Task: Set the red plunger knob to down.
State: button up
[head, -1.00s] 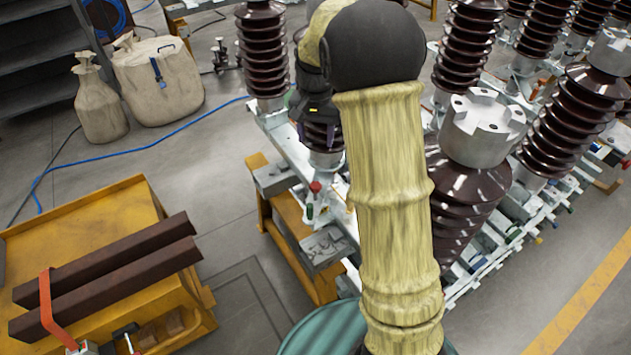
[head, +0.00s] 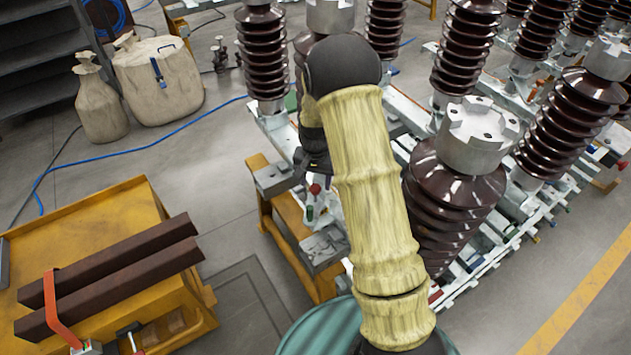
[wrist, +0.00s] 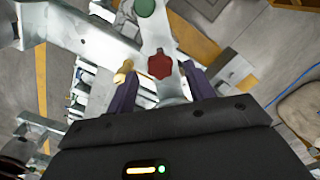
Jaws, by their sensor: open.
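The red plunger knob (wrist: 160,65) shows in the wrist view as a dark red, faceted head on a pale metal bar. In the picture it lies between the two purple-black fingers of my open gripper (wrist: 159,88), and neither finger visibly touches it. I cannot tell how much depth separates them. In the head view the red knob (head: 315,188) stands on the near end of the frame, just below my dark wrist. My fingers are not clear in that view.
A green knob (wrist: 145,7) sits beyond the red one, and a brass-coloured fitting (wrist: 123,73) is close to the left finger. Brown ribbed insulators (head: 455,190) crowd the right. A yellow cart (head: 85,235) with brown bars stands at left.

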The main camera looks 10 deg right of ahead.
aim_at(315, 187)
jog(key=shift+f, duration=0.8)
grip_shut()
jog(key=shift+f+b, duration=0.8)
jog(key=shift+f, duration=0.45)
jog(key=shift+s, duration=0.15)
grip_release()
